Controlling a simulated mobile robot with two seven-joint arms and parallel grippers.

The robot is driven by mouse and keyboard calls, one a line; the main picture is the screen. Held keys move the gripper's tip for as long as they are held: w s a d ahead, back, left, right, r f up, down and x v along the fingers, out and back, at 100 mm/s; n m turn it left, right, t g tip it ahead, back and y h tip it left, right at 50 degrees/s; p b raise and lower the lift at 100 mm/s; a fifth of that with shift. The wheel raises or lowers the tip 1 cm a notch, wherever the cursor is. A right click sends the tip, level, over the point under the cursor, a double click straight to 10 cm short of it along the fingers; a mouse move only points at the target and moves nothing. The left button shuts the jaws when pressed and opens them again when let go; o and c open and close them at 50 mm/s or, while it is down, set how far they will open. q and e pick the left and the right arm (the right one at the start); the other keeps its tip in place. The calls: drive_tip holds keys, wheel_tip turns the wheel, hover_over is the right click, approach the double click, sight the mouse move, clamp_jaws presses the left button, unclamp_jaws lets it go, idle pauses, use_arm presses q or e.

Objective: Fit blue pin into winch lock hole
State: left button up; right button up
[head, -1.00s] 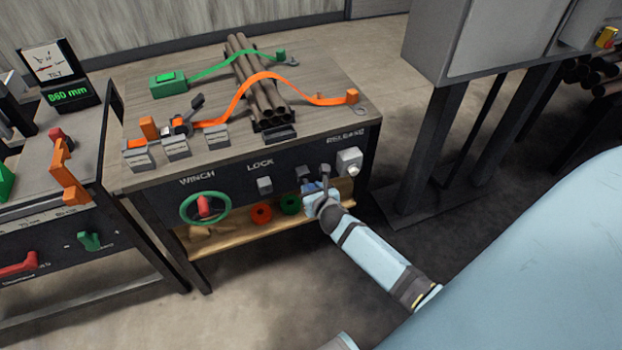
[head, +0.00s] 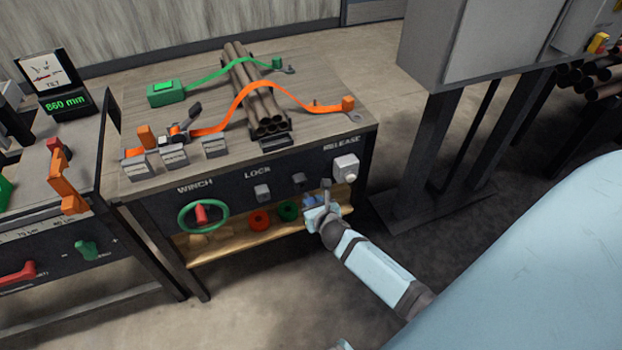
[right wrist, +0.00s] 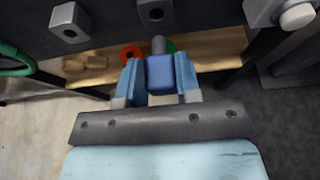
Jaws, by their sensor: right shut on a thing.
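My right gripper (head: 318,206) is in front of the table's front panel, below and right of the middle grey block. It is shut on the blue pin; in the right wrist view the pin's blue grip (right wrist: 160,73) sits between the fingers (right wrist: 159,84). The pin's grey shaft (right wrist: 158,45) points away from the gripper, towards the panel, and looks free of any hole. The winch lock block (head: 262,191), under the LOCK label, has a dark hole; it also shows in the right wrist view (right wrist: 70,22).
A middle block (head: 298,180) with a hole sits between the lock block and the white release button (head: 346,169). The green winch wheel (head: 203,217) is at left. Red (head: 259,220) and green (head: 287,211) rings are on the lower shelf (head: 240,238).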

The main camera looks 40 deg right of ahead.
use_arm(q)
drive_tip(key=shift+r+p, duration=0.3)
drive_tip(key=shift+r, duration=0.1)
use_arm(e)
drive_tip(key=shift+s+a, duration=0.25)
drive_tip(key=shift+s, duration=0.55)
drive_tip(key=shift+s+a, duration=0.2)
drive_tip(key=shift+s, duration=0.6)
drive_tip(key=o, duration=0.3)
clamp_jaws()
use_arm(q)
drive_tip(key=f+b, duration=0.1)
drive_tip(key=b, duration=0.1)
drive_tip(key=f+b, duration=0.2)
drive_tip(key=b, duration=0.1)
drive_tip(key=shift+w+d+t+b, duration=0.2)
drive_tip(key=shift+d+t+b, duration=0.1)
drive_tip(key=shift+b, duration=0.05)
use_arm(e)
drive_tip(key=w+a, duration=0.3)
drive_tip(key=a, duration=0.8)
drive_tip(key=shift+a, duration=0.3)
